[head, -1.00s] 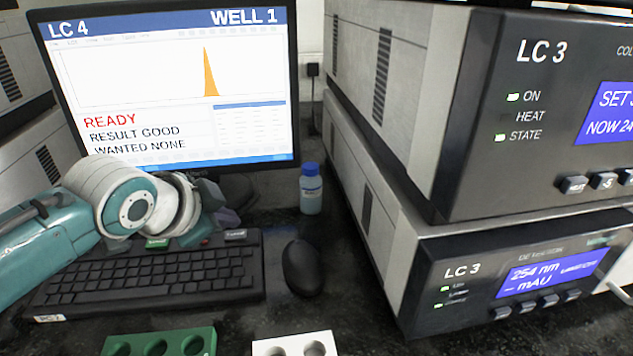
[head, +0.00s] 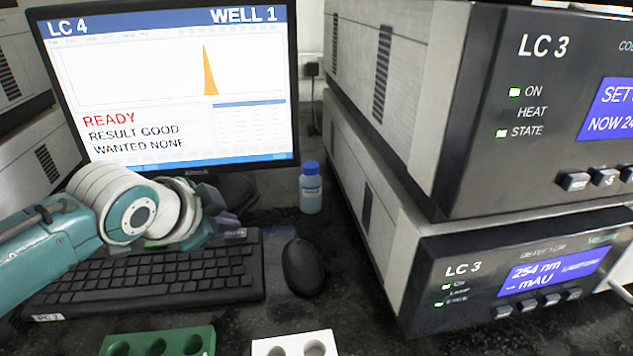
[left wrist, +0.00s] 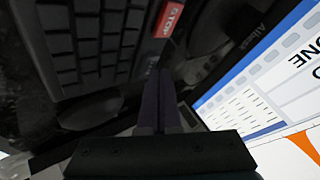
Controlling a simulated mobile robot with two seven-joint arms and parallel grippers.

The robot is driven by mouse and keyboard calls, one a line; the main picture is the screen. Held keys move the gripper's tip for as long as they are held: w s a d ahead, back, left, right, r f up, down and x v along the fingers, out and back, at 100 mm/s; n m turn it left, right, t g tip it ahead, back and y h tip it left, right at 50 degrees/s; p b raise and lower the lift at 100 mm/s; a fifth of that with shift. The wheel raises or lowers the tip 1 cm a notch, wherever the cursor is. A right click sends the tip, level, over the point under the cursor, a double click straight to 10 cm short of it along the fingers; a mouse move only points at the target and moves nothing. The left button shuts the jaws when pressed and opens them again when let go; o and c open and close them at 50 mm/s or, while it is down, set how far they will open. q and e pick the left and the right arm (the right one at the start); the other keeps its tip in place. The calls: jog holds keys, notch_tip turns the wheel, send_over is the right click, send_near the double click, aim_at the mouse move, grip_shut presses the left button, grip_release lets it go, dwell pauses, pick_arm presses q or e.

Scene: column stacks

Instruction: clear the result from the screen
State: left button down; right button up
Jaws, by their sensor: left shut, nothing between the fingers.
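The screen (head: 170,90) shows "LC 4", "WELL 1", an orange peak, red "READY", "RESULT GOOD" and "WANTED NONE". Part of it shows in the left wrist view (left wrist: 265,85). The black keyboard (head: 150,278) lies below it, with a grey labelled key (head: 236,234) at its back right corner. A red key marked "STOP" (left wrist: 170,18) shows in the left wrist view. My left gripper (head: 229,221) is shut and empty, low over the keyboard's back edge near the grey key. I cannot tell whether it touches. My arm hides most of the keyboard's back row. My right gripper is out of view.
A black mouse (head: 302,267) lies right of the keyboard, and a blue-capped bottle (head: 311,188) stands behind it. Stacked LC 3 units (head: 470,150) wall off the right. A green rack (head: 160,343) and a white rack (head: 295,344) sit in front.

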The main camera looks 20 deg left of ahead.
aim_at(230, 238)
pick_arm(q)
jog(key=shift+f, duration=0.35)
dwell(0.6)
jog(key=shift+r+p, duration=0.85)
notch_tip(230, 238, up, 5)
jog(key=p, duration=0.5)
jog(key=shift+r+p, duration=0.1)
jog(key=shift+p, duration=0.2)
jog(key=shift+d, duration=0.1)
